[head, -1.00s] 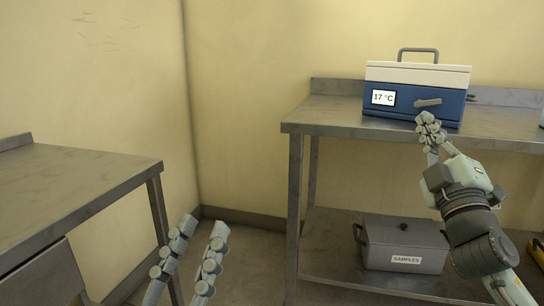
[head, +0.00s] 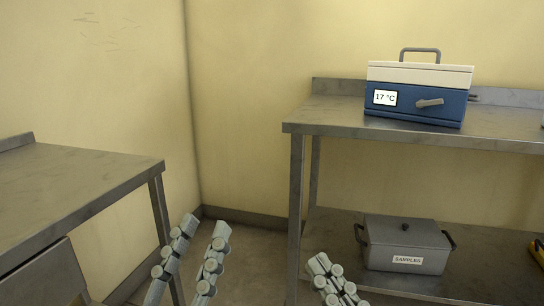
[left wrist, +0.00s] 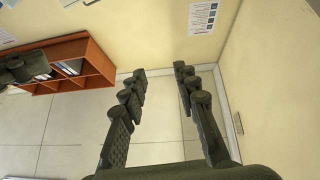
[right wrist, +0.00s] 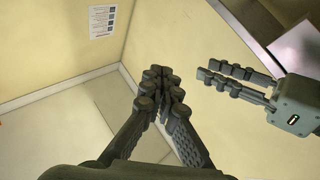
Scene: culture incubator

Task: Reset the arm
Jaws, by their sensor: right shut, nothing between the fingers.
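My right gripper (head: 336,278) is low in the head view, in front of the lower shelf and left of the grey box. Its fingers are together and hold nothing, as the right wrist view (right wrist: 160,88) also shows. My left gripper (head: 201,232) is at the bottom of the head view, with its two fingers apart and nothing between them. It is open and empty in the left wrist view (left wrist: 160,75) too. In the right wrist view the left gripper (right wrist: 236,83) shows at the right, apart from the right one.
A blue incubator (head: 415,104) with a white lid, a lever and a 17 °C display stands on the right metal table (head: 330,115). A grey SAMPLES box (head: 405,248) sits on its lower shelf. Another metal table (head: 75,185) is at the left. Floor shows between the tables.

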